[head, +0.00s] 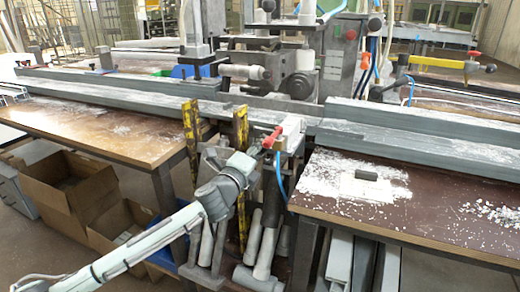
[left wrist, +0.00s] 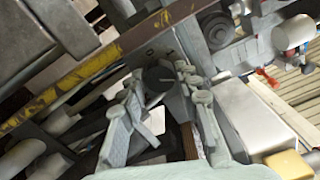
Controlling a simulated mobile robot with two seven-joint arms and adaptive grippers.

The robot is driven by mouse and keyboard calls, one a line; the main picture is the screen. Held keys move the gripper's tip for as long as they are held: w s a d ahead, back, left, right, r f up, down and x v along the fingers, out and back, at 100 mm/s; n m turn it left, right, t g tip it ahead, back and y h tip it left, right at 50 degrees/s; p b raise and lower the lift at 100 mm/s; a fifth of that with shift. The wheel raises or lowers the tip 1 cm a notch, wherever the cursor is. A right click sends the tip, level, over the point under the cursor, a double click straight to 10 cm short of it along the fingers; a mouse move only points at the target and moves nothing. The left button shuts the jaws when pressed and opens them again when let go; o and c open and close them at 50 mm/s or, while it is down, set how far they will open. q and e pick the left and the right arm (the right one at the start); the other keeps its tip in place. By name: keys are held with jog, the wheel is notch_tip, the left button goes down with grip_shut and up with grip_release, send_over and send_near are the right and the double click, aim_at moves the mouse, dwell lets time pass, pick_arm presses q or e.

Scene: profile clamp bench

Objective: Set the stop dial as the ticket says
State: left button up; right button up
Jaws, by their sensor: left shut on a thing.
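The stop dial (left wrist: 157,77) is a dark round knob in the left wrist view, on a grey plate with small marks above it. My left gripper (left wrist: 162,86) has its two fingers on either side of the dial and is shut on it. In the head view my left gripper (head: 257,153) reaches the front of the clamp machine, just below a red handle (head: 272,137), and the dial is hidden there. A pale sheet (head: 358,190), possibly the ticket, lies on the right table; no writing is readable. My right gripper is not in view.
Yellow-and-black striped posts (head: 241,135) stand close beside my left gripper. A small dark block (head: 366,173) lies by the pale sheet. Long grey profiles (head: 120,96) run along the bench. Cardboard boxes (head: 70,190) stand under the left table.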

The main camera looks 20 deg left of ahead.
pick_arm(q)
jog(key=m, duration=1.2)
jog(key=shift+m, duration=0.3)
dwell(0.4)
jog(key=o, duration=0.9)
jog(key=s, duration=1.2)
